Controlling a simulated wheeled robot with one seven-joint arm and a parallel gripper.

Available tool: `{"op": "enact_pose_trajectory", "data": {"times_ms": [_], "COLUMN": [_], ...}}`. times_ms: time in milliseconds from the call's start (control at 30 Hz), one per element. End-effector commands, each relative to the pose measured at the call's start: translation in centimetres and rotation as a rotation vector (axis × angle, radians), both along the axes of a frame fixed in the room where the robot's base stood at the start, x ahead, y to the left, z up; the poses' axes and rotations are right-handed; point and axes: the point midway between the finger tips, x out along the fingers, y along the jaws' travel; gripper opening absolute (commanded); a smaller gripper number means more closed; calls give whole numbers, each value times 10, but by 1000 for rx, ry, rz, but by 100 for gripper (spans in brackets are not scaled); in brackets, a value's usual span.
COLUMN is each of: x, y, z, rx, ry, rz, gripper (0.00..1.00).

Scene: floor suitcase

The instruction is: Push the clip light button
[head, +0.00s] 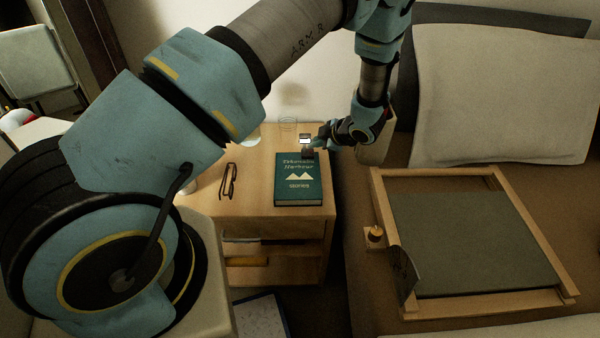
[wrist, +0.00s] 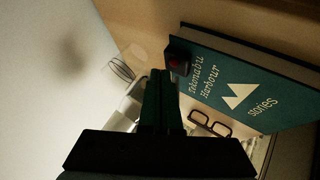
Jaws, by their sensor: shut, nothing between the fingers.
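The clip light (head: 306,152) sits at the top edge of the green book (head: 298,188) on the nightstand, with a small bright white patch showing above it. In the wrist view its dark body with a red button (wrist: 178,63) is at the corner of the book (wrist: 250,85). My gripper (head: 319,143) is just right of the clip light in the head view. In the wrist view my gripper's fingers (wrist: 161,75) are together and empty, their tips close beside the dark body. I cannot tell whether they touch it.
Eyeglasses (head: 229,180) lie left of the book on the nightstand (head: 255,205). A clear glass (head: 288,124) stands behind, near the wall. To the right is a bed with a pillow (head: 500,95) and a wooden-framed tray (head: 480,310).

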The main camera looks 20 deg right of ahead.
Motion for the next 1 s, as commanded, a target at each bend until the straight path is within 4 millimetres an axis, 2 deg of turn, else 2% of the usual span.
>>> {"op": "enact_pose_trajectory", "data": {"times_ms": [467, 1000], "x": [0, 0], "y": [0, 0], "z": [9, 60], "rx": [-1, -1], "ry": [0, 1], "rz": [-1, 0], "gripper": [0, 0]}}
